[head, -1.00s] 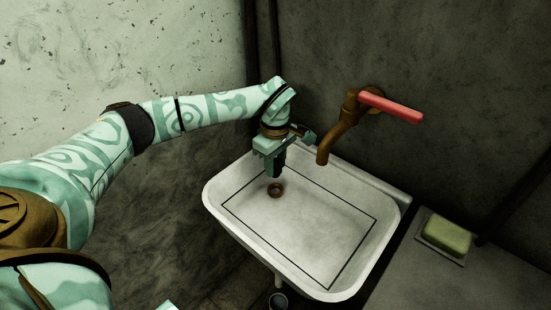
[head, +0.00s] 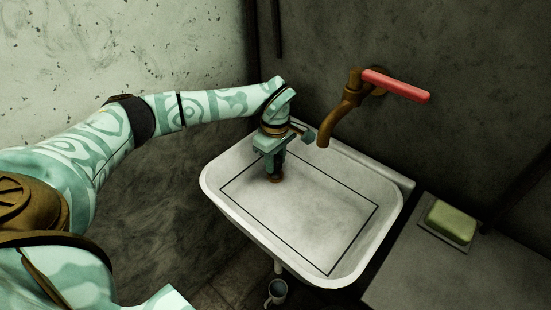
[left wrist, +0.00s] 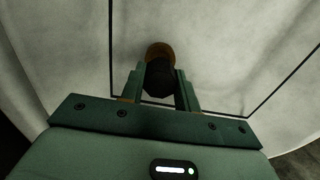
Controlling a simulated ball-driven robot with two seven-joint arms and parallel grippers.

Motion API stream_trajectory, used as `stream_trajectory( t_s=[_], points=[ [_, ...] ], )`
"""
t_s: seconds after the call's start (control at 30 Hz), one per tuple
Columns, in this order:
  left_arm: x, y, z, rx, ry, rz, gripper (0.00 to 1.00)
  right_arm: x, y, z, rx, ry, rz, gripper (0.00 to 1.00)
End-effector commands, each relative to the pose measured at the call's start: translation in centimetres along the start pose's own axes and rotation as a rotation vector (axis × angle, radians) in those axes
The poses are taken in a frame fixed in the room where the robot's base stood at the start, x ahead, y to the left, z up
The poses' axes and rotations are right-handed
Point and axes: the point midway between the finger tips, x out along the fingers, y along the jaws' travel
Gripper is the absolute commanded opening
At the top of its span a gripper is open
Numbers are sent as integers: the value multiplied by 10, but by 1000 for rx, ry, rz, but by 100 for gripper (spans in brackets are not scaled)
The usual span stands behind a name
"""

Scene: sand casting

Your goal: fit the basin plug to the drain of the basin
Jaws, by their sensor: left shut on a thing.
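My left gripper (head: 274,172) points down into the white basin (head: 325,215), at its back left, right over the brown drain (head: 275,180). In the left wrist view, its two fingers (left wrist: 160,88) are shut on a dark round plug (left wrist: 159,76). The brown drain ring (left wrist: 159,50) shows just beyond the plug and is partly covered by it. I cannot tell whether the plug sits in the drain or just above it. My right gripper is not in view.
A brown tap (head: 345,108) with a red handle (head: 397,85) juts from the wall just right of my left gripper. Green soap (head: 449,221) lies on a dish on the grey counter (head: 415,265).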

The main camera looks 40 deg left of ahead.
Motion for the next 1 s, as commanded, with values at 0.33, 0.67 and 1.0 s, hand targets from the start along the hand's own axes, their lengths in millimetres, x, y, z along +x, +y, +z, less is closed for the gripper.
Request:
stream_trajectory(
  t_s=[0.33, 0.67, 1.0],
  points=[
    [-2, 0, 0, 0, 1, 1, 5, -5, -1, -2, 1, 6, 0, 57],
    [0, 0, 0, 0, 0, 0, 5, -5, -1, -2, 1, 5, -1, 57],
    [-2, 0, 0, 0, 0, 1, 5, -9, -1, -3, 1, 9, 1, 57]
  ],
)
